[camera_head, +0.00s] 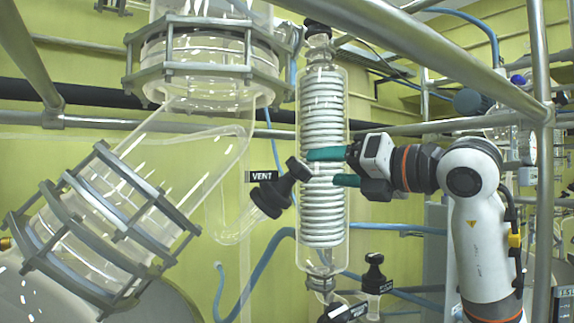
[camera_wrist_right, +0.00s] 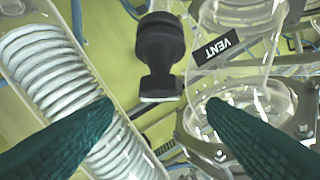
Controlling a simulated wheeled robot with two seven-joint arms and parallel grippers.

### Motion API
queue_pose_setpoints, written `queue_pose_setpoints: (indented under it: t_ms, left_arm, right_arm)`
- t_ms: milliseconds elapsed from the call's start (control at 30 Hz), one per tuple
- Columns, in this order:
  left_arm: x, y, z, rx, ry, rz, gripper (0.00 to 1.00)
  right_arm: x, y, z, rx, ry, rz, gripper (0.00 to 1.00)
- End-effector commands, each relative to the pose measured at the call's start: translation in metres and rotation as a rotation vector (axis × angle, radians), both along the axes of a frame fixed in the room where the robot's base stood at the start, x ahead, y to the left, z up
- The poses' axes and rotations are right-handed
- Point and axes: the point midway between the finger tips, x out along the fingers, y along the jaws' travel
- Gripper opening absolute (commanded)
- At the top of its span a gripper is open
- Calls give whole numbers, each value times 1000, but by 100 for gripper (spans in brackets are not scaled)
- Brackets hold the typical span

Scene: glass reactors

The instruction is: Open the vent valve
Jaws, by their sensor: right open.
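The vent valve (camera_head: 278,190) is a black knob on a glass side arm, with a black "VENT" label (camera_head: 263,176) beside it. In the right wrist view the valve (camera_wrist_right: 160,50) shows at the upper middle, its flat handle end pointing down the picture. The label (camera_wrist_right: 214,49) is to its right. My right gripper (camera_head: 322,167) comes from the right with its green fingers apart, in front of the coil condenser, with its tips close to the valve's handle. My left gripper is not in view.
A glass coil condenser (camera_head: 322,120) stands upright right beside the valve. Flanged glass vessels (camera_head: 100,225) are to the left. Metal frame tubes (camera_head: 445,55) cross above, and another black valve (camera_head: 374,275) sits lower right.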

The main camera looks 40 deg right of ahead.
Motion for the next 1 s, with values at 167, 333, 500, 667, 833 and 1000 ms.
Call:
queue_pose_setpoints:
  t_ms: [167, 333, 500, 667, 833, 1000]
  left_arm:
    - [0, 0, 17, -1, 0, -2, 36]
    - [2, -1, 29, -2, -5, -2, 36]
    - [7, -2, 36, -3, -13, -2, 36]
    - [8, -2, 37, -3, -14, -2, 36]
    - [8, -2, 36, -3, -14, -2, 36]
    - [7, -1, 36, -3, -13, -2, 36]
  right_arm:
    - [39, 4, 3, 1, 4, 5, 67]
    - [69, 6, 3, 1, 4, 5, 67]
    - [87, 7, 2, 1, 2, 3, 67]
    - [93, 7, 0, 0, 1, 2, 67]
    - [93, 7, 0, -1, 1, 2, 67]
    - [93, 7, 0, 0, 1, 2, 47]
